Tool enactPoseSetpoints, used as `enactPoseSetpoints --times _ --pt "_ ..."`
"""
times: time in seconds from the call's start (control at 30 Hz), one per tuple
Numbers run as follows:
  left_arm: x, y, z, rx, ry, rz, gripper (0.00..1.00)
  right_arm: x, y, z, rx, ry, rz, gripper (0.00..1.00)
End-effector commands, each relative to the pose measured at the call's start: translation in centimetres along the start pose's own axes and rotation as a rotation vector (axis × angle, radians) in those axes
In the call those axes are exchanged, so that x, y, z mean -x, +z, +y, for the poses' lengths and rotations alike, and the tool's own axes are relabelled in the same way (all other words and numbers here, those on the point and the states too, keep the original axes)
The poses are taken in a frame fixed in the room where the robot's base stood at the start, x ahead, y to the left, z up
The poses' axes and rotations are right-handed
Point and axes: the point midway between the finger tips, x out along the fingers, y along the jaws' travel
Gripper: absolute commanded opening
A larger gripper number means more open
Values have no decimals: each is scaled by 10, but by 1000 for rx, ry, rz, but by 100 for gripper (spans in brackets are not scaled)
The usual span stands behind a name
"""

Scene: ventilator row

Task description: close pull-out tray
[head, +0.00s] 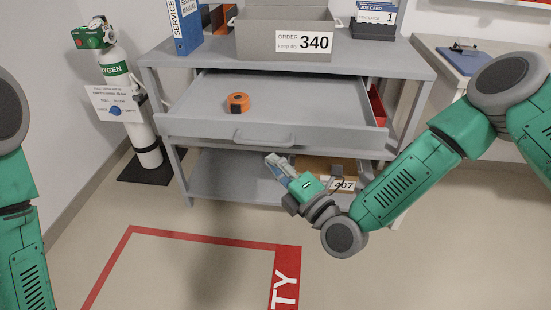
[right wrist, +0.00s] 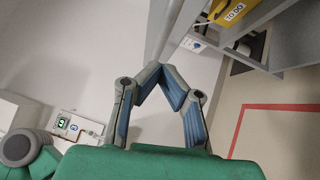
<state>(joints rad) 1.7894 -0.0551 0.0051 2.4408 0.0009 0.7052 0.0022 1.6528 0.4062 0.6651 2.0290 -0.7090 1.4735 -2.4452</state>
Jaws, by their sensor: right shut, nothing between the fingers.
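The grey pull-out tray (head: 330,133) stands out from the workbench in the head view, open at the top. Its front panel carries a bar handle (head: 262,140). An orange and black tape measure (head: 238,102) lies inside the tray. My right gripper (head: 272,162) is shut and empty, just below and in front of the tray's front panel near the handle. I cannot tell whether it touches the panel. Its closed fingers also show in the right wrist view (right wrist: 163,75). My left arm shows at the left edge, but its gripper is out of view.
The bench top (head: 388,58) holds a grey order box (head: 285,42) and a blue binder (head: 186,30). A lower shelf (head: 225,178) holds a brown bin (head: 322,166). An oxygen cylinder (head: 118,70) stands at left. A side table (head: 450,62) stands at right. Floor in front is clear.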

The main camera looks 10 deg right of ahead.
Motion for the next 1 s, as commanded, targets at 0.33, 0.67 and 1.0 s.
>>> enactPoseSetpoints --times 0.33,0.67,1.0 --pt "-8 0 0 1 0 0 72 -17 17 0 0 0 2 0" --pt "-7 0 0 1 0 0 72 -17 18 0 1 0 2 0" --pt "0 0 0 1 0 0 72 -45 43 -4 10 5 4 0"
